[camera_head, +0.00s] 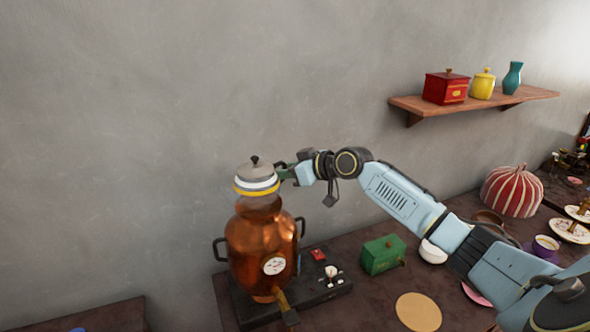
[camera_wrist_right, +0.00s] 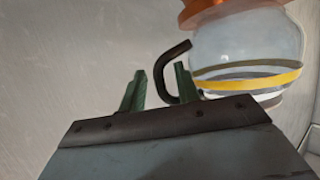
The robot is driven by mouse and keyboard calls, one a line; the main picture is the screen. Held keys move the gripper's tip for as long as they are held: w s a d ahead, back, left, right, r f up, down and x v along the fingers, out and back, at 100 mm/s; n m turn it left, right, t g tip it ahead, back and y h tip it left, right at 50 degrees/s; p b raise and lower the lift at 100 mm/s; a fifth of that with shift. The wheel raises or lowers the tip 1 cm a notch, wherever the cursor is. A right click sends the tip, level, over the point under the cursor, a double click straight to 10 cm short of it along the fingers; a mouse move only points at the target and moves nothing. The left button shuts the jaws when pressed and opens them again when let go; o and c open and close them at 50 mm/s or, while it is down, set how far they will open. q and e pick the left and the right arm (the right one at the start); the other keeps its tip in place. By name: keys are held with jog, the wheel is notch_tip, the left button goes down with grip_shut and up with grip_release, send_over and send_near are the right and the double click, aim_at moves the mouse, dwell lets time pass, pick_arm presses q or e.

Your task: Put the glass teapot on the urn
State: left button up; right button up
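The glass teapot (camera_head: 257,184), with white and yellow bands and a grey lid with a dark knob, sits upright on top of the copper urn (camera_head: 255,240). My right gripper (camera_head: 283,172) is at the teapot's right side. In the right wrist view the teapot (camera_wrist_right: 245,55) appears upside down, its base against the orange urn top (camera_wrist_right: 205,10). There my right gripper's green fingers (camera_wrist_right: 158,75) stand apart. The dark curved handle (camera_wrist_right: 170,68) is between or just beyond them, close to one finger; contact is unclear. My left gripper is not in view.
The urn stands on a dark board (camera_head: 325,293) on the table. A green box (camera_head: 382,254), a white bowl (camera_head: 432,252) and a round tan mat (camera_head: 418,312) lie to the right. A red striped tea cosy (camera_head: 512,192) is farther right. A wooden shelf (camera_head: 440,108) holds containers.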

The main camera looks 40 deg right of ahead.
jog(key=b+v, duration=0.1)
jog(key=v, duration=1.1)
jog(key=shift+b, duration=0.4)
